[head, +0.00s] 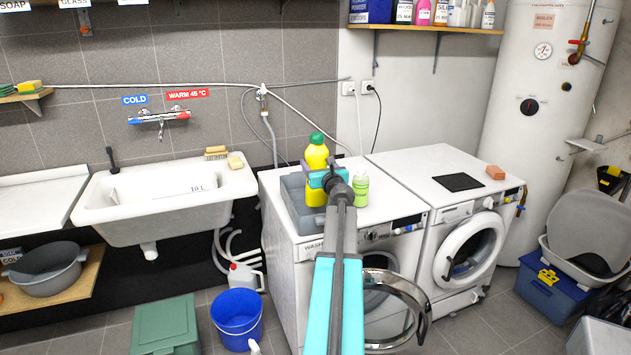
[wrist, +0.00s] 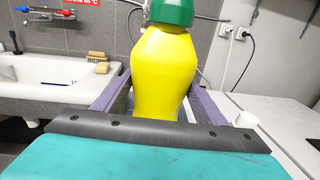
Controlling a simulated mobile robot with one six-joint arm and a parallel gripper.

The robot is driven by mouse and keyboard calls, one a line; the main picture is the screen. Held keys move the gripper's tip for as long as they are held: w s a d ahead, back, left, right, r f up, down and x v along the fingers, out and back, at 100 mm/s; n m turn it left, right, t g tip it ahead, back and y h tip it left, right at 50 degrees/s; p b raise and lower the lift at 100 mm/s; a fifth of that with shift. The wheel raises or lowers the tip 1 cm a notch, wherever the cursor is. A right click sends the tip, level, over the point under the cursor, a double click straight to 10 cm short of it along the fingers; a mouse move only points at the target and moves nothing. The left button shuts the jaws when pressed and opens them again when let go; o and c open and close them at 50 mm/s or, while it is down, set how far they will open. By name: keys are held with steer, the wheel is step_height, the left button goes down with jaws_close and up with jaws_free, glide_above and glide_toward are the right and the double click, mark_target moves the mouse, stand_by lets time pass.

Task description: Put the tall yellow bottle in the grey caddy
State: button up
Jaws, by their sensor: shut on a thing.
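The tall yellow bottle (head: 317,155) with a green cap is upright over the left washing machine. In the wrist view the yellow bottle (wrist: 161,72) stands between both fingers. My gripper (head: 322,179) is shut on its body. The grey caddy (head: 293,207) sits on the left side of the washer top, beside and partly behind the bottle and my gripper. Its right part is hidden. I cannot tell whether the bottle's base is above the caddy, inside it or beside it.
A small light-green bottle (head: 361,190) stands close to the right of my gripper. The right machine's top holds a black pad (head: 458,182) and an orange block (head: 495,172). A white sink (head: 160,200) is at the left. A blue bucket (head: 238,315) stands on the floor.

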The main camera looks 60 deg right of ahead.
steer(key=shift+f, duration=0.55)
steer(key=shift+f, duration=1.9)
steer(key=shift+f+b, duration=0.1)
steer(key=shift+b, duration=0.25)
steer(key=o, duration=1.6)
steer(key=shift+a, duration=0.1)
steer(key=shift+b+v, duration=0.7)
steer(key=shift+v, duration=5.3)
